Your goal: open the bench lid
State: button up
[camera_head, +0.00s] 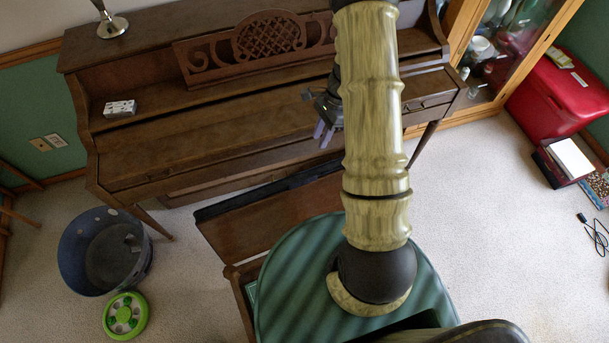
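The bench stands in front of the piano, partly hidden by my arm and my green base. Its brown wooden lid (265,222) is raised and tilted up toward the piano, with a dark far edge. Below it the bench box (243,286) shows a narrow part of its inside, with something pale in it. My gripper (323,134) is above and beyond the lid, in front of the piano's keyboard cover, apart from the lid. Its two fingers point down with a small gap between them and nothing held.
The upright piano (200,130) spans the back. A blue bin (75,255) and a green round toy (125,315) are on the carpet at left. A glass cabinet (500,45) and a red chest (560,95) are at right. The carpet at right is mostly clear.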

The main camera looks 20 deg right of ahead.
aim_at(304, 176)
jog(key=p+x, duration=0.3)
jog(key=x, duration=1.4)
grip_shut()
